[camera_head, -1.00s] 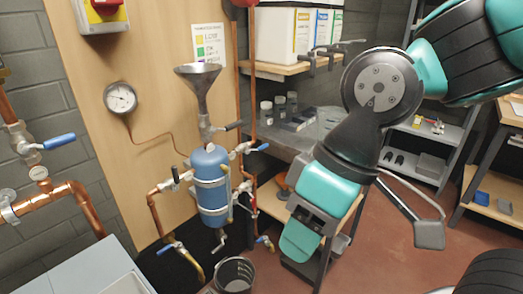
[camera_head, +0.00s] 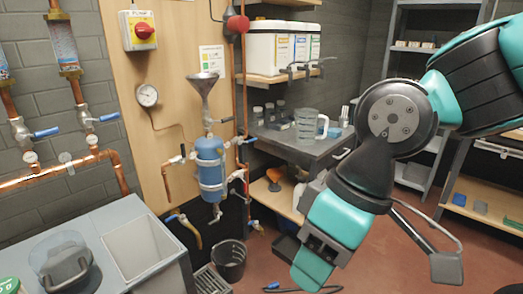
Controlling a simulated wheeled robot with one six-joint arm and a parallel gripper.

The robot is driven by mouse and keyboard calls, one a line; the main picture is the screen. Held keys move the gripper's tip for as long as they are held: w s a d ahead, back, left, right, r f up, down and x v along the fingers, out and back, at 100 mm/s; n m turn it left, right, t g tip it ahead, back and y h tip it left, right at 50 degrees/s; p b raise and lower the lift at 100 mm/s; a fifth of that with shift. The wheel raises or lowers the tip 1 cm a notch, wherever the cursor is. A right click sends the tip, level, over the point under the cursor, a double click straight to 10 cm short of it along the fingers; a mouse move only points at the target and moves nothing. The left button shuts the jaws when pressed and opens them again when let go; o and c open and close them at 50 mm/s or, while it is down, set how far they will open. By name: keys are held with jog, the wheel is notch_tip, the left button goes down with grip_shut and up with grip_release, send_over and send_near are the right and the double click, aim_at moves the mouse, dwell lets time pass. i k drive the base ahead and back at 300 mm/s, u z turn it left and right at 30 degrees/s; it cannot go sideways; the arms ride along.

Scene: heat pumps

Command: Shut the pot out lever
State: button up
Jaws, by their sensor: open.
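The blue pot (camera_head: 210,168) hangs on the wooden board below a metal funnel (camera_head: 203,95). Pipes with several levers surround it. Another blue lever (camera_head: 171,218) is at the lower left, and one (camera_head: 256,226) is at the lower right. I cannot tell which is the pot out lever. My gripper (camera_head: 314,262) is open at the lower end of my arm, right of the pot and apart from the levers. Its fingertips are hard to make out.
A black bucket (camera_head: 229,262) stands on the floor below the pot. A grey sink unit (camera_head: 120,235) fills the lower left. A workbench (camera_head: 300,150) with a clear jug (camera_head: 307,125) is behind my arm. Copper pipes with blue-handled valves run along the left wall.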

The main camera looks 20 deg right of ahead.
aim_at(240, 142)
jog(key=z, duration=1.25)
jog(key=i, duration=1.35)
jog(key=u, duration=0.9)
jog(key=i, duration=0.6)
jog(key=u, duration=0.7)
